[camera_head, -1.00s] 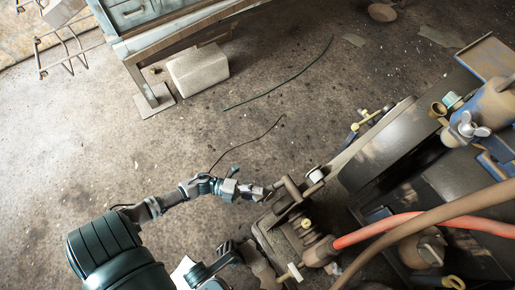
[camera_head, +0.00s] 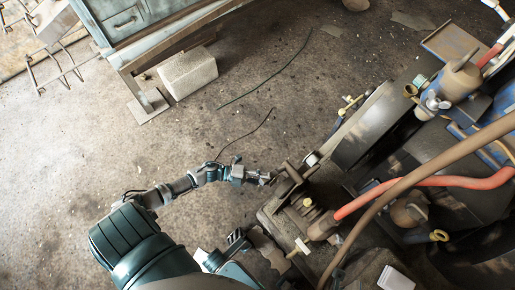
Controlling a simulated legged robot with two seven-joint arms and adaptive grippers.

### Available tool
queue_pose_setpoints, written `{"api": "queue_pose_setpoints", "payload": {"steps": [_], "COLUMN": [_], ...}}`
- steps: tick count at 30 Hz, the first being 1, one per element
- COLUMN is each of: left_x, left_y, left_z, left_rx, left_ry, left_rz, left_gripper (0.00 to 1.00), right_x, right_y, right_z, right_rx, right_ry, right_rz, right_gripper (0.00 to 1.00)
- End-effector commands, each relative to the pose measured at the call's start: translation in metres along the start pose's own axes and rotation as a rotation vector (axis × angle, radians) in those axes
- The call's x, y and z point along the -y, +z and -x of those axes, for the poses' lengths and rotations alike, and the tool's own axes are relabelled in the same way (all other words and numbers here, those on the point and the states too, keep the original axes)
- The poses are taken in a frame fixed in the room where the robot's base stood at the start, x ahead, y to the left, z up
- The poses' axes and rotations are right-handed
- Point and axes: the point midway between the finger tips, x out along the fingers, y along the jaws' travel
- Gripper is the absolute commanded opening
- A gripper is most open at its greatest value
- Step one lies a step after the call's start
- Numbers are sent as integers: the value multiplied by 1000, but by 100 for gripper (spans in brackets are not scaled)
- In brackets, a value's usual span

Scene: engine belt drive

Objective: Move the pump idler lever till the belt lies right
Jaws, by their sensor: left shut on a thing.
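My left arm reaches in from the lower left, and its gripper (camera_head: 264,178) is shut at the left end of the engine. It is closed on the end of a small brownish metal lever, which I take for the pump idler lever (camera_head: 290,173). The fingertips and the grip are small and partly hidden. A wide dark band or cover (camera_head: 362,128) runs up to the right behind the lever. I cannot tell whether it is the belt, nor how the belt lies. My right gripper is not in view.
A red hose (camera_head: 455,182) and a brown hose (camera_head: 415,176) cross the engine at right. A blue-grey cabinet (camera_head: 150,22) and a pale block (camera_head: 188,72) stand at upper left. Thin dark cables lie on the floor, which is otherwise mostly clear between cabinet and engine.

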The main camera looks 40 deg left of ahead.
Motion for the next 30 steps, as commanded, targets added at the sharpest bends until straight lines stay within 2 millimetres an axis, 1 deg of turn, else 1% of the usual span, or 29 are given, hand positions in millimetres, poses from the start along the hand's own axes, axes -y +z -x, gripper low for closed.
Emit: {"api": "queue_pose_setpoints", "payload": {"steps": [6,7,8,9,10,18,22,26,30], "left_x": [-2,-2,-2,-2,-2,-2,-2,-3,-4], "left_y": [-1,-1,-1,-1,0,0,0,1,1], "left_z": [0,0,0,0,0,0,8,31,63], "left_rx": [-4,-4,-4,-4,-3,-2,-1,0,-1], "left_ry": [-1,-1,-1,-1,-1,-1,1,2,3], "left_rz": [2,2,2,2,2,1,1,1,2], "left_gripper": [0,35,43,53,58,58,58,58,58], "right_x": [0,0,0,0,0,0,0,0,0], "right_y": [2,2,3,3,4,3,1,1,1], "right_z": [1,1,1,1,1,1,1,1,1], "right_rx": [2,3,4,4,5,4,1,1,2], "right_ry": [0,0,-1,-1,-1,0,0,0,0], "right_rz": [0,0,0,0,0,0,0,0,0], "right_gripper": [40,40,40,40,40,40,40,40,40]}}
